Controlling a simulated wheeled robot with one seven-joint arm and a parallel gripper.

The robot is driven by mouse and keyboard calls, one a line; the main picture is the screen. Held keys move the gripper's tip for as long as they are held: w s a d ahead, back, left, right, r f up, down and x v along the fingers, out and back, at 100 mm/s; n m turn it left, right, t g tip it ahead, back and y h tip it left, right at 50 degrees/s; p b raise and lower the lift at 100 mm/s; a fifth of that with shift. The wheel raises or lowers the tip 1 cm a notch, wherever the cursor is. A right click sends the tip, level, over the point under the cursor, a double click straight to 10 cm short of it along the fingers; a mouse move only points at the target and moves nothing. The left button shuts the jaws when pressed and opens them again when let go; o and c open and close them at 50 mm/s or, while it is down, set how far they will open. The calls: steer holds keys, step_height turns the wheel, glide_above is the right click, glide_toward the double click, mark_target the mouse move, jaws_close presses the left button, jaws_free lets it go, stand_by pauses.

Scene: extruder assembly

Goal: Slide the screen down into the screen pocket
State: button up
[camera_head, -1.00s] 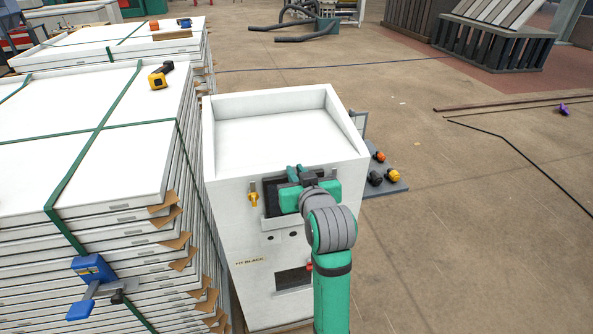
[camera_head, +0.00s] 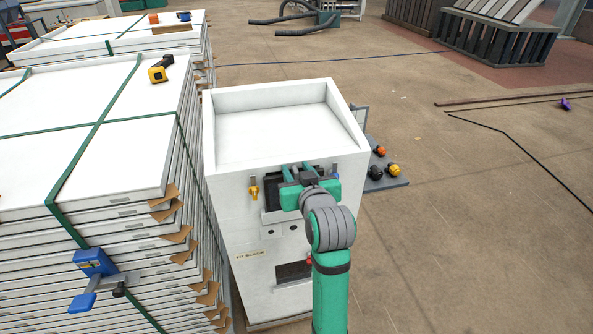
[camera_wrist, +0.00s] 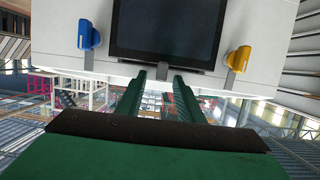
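The dark rectangular screen stands at the front of a white cabinet (camera_head: 228,190), above a pale ledge (camera_head: 270,217) with two dark holes below it. In the head view its left part (camera_head: 272,192) shows and my gripper hides the rest. In the wrist view the screen (camera_wrist: 168,28) fills the upper middle, between a yellow and a blue part. My gripper (camera_head: 301,168) is at the screen's upper edge. The pocket is mostly hidden.
A yellow part (camera_head: 254,194) and a blue part (camera_head: 335,172) flank the screen on the cabinet front. A stack of white panels (camera_head: 110,210) stands close on the left, with a blue clamp (camera_head: 95,263) sticking out. Open floor lies to the right.

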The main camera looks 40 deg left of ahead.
steer(key=v, duration=1)
steer(key=shift+s+d, duration=0.25)
steer(key=shift+s, duration=0.05)
steer(key=shift+r, duration=0.1)
